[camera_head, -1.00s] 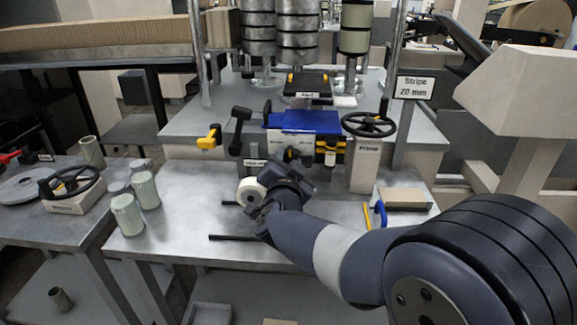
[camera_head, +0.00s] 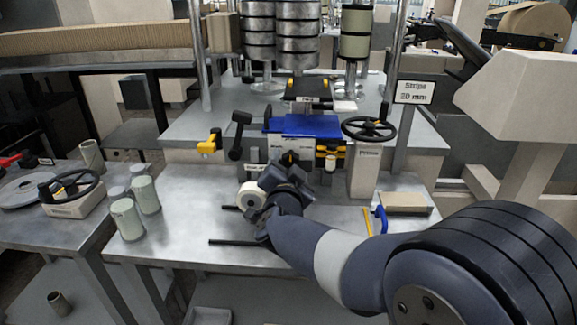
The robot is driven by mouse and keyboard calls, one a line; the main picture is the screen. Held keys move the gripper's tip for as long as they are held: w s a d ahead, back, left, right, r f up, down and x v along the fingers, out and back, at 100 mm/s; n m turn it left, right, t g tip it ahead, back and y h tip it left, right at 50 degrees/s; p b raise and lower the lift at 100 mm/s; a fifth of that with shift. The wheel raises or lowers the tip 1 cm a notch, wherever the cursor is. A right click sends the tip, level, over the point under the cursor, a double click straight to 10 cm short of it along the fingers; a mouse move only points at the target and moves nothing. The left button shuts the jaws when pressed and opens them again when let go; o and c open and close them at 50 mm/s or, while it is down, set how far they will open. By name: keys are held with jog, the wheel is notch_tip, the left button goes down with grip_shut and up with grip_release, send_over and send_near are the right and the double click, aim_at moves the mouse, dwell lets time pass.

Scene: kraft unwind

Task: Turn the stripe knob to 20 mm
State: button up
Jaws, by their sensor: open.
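A white sign (camera_head: 415,92) on the right post reads "Stripe 20 mm". The machine head (camera_head: 303,126) has a blue top and a pale front panel with small labels. My gripper (camera_head: 287,172) is in front of this panel, at its lower middle. It is open, but its fingertips are hard to make out against the dark parts behind. I cannot pick out the stripe knob for certain, as my wrist and gripper cover part of the panel. Contact with a knob cannot be told. A pale round disc (camera_head: 250,196) shows just left of my wrist.
A black handwheel (camera_head: 369,129) stands on a pale post at the right. A yellow handle (camera_head: 209,144) and a black lever (camera_head: 237,134) are at the left. Dark bars (camera_head: 240,243) and a cardboard block (camera_head: 404,203) lie on the table. Pale green cylinders (camera_head: 128,219) stand at the left.

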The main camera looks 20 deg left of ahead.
jog(key=v, duration=1)
jog(key=shift+s+d, duration=0.2)
jog(key=shift+s, duration=0.15)
jog(key=shift+w, duration=0.15)
jog(key=x, duration=1)
jog(key=shift+w+a, duration=0.2)
jog(key=shift+w, duration=0.15)
jog(key=shift+s, duration=0.1)
jog(key=shift+f, duration=0.1)
